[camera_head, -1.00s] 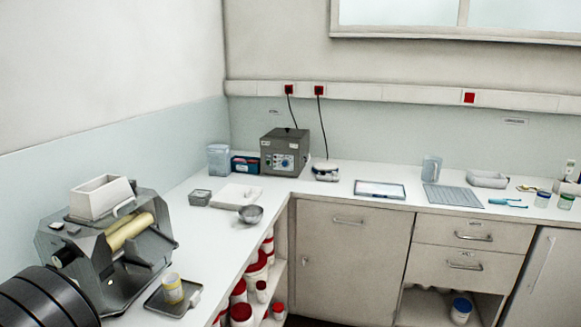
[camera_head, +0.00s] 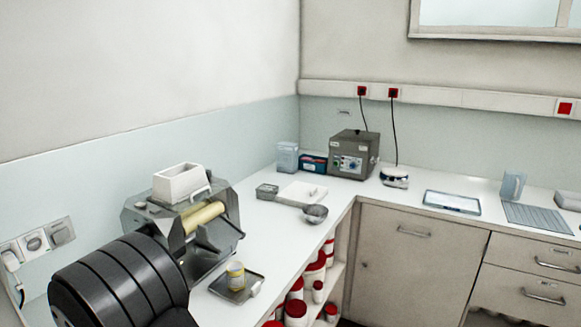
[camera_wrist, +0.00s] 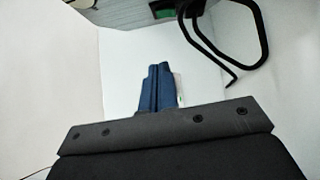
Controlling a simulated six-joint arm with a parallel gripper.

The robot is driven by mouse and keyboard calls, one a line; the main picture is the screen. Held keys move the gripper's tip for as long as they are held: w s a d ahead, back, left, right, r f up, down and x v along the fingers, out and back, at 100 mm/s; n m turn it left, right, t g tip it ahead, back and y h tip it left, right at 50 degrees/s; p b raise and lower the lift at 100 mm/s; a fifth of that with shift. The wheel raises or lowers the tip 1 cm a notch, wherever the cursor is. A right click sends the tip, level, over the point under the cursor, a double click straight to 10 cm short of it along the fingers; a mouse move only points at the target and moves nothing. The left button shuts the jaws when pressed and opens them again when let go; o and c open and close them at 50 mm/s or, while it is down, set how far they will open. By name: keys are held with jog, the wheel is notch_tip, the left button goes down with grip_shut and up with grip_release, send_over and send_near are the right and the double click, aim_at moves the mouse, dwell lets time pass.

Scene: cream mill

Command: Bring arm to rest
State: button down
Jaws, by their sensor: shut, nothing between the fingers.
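My gripper (camera_wrist: 154,88) shows in the wrist view as two blue fingers side by side, pressed together with nothing between them. It points over a pale, blank surface and touches nothing that I can see. A dark grey mount plate lies across the lower part of that view. The gripper does not show in the head view, so its place over the bench cannot be told from there.
The grey roll mill (camera_head: 212,240) with a white hopper (camera_head: 180,184) stands on the bench; a dark ribbed cylinder (camera_head: 120,280) is at lower left. A bent black rod (camera_wrist: 262,40) is near the fingers.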

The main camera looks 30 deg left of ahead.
jog(key=w+a+f, duration=0.2)
jog(key=w+a, duration=0.3)
jog(key=s+d+r+n+h, duration=0.1)
jog(key=s+d+r+n, duration=0.4)
jog(key=s+d+n, duration=0.3)
jog(key=s+d+r+n+g+h, duration=0.1)
jog(key=s+d+r+n+h, duration=0.1)
jog(key=s+d+r+n, duration=0.3)
jog(key=shift+s+d+n+g, duration=0.3)
jog(key=shift+s+d+n, duration=1.4)
jog(key=shift+s+d, duration=0.9)
jog(key=shift+w+d, duration=0.15)
